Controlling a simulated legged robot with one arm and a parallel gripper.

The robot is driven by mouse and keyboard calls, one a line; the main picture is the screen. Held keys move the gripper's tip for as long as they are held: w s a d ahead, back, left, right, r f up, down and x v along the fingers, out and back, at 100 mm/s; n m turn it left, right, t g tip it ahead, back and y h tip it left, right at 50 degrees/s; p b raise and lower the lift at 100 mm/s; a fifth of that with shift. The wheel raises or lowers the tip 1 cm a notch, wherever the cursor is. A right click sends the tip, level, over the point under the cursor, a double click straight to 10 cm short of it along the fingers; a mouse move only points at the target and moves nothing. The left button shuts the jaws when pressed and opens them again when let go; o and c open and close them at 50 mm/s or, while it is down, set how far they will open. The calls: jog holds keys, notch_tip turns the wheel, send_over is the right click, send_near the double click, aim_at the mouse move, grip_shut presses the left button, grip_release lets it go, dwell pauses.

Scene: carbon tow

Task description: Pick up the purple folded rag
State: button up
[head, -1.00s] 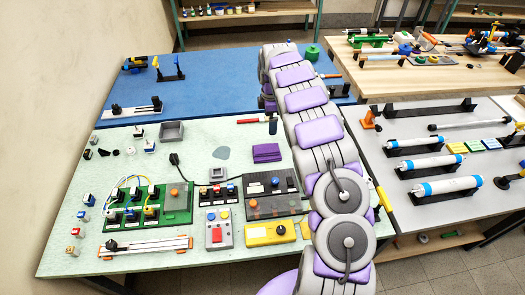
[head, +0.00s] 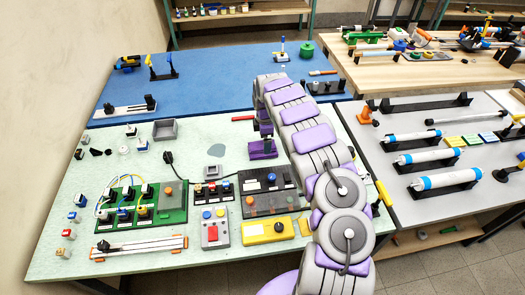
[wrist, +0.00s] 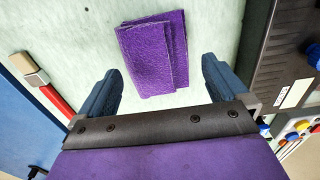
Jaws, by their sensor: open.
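The purple folded rag (wrist: 152,52) lies flat on the pale green tabletop. In the wrist view it sits ahead of and between my fingers, its near edge reaching between the fingertips. My gripper (wrist: 163,66) is open and empty, with bare table showing on both sides of the rag. In the head view the rag (head: 257,154) is partly hidden by my gripper (head: 264,143), which is above it. The exact height of the fingertips over the table cannot be told.
A red-handled brush (wrist: 48,88) lies left of my gripper in the wrist view. A dark control box (head: 268,190) with knobs stands close on the other side. A grey square tray (head: 165,130) is farther left. Table around the rag is clear.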

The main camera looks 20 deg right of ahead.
notch_tip(320, 180, down, 4)
jog(key=shift+w+a+f+b, duration=0.15)
jog(key=shift+f+b, duration=0.05)
jog(key=shift+b, duration=0.55)
jog(key=shift+c, duration=0.5)
jog(key=c, duration=0.7)
jog(key=shift+r, duration=0.15)
